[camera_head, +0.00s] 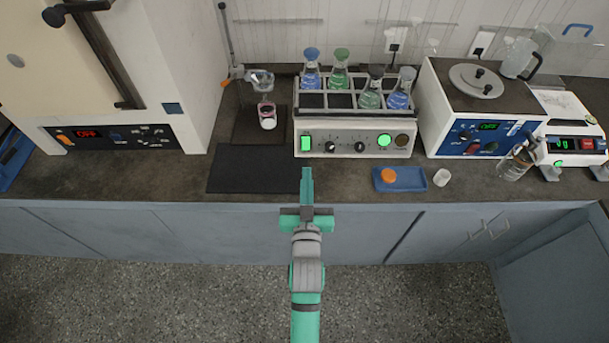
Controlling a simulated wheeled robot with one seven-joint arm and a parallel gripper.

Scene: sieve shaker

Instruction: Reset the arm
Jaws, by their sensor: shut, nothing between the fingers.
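My gripper (307,174) is at the centre of the head view, at the end of my teal and grey arm. Its fingers are together and hold nothing. They point away from me, over the front part of the dark counter (340,180), just right of a black mat (245,168). The fingertips appear just in front of the shaker (345,139), a white unit with lit green buttons and a rack of several stoppered flasks on top. I cannot tell the height of the fingers above the counter.
A blue tray (410,182) with an orange cap (389,175) and a small white cup (441,177) lie to the right. An oven (120,138) fills the left.

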